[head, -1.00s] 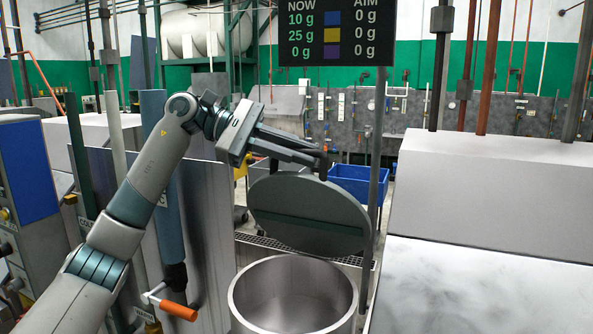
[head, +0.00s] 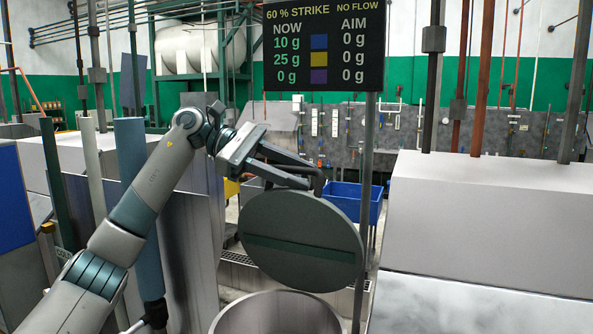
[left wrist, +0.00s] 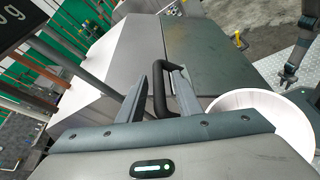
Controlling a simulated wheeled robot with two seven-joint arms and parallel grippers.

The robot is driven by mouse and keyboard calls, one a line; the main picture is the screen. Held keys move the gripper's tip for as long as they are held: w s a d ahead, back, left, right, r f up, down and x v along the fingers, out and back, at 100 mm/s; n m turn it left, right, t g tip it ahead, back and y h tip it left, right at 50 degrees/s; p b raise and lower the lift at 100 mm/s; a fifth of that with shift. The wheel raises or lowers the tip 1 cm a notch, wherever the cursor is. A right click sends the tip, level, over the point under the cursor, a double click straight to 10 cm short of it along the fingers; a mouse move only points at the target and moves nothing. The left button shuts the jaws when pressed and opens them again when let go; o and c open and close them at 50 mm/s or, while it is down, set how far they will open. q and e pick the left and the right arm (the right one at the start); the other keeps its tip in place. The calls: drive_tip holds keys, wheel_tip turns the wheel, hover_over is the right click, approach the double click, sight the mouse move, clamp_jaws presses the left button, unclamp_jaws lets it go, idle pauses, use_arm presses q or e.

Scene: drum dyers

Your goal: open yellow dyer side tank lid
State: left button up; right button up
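The round grey side tank lid (head: 300,225) stands tilted up steeply above the open mouth of the steel side tank (head: 228,318), whose lower part is cut off in the head view. My left gripper (head: 312,172) is at the lid's upper edge. In the left wrist view the dark lid handle (left wrist: 158,92) lies between the two fingers, which stand apart with small gaps beside it. A dark gripper, seemingly my right one (left wrist: 289,78), shows small at the upper right of the left wrist view. Its fingers are too small to judge.
A post carries the display (head: 324,45) just right of the lid. A pale machine housing (head: 480,225) fills the right side. Blue bins (head: 350,200) stand behind the lid. A blue pipe (head: 137,215) rises near my left arm.

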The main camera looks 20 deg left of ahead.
use_arm(q)
drive_tip(key=shift+w+r, duration=0.1)
use_arm(e)
drive_tip(key=shift+w, duration=0.3)
use_arm(q)
drive_tip(key=shift+r, duration=0.2)
use_arm(e)
drive_tip(key=shift+d+f, duration=0.1)
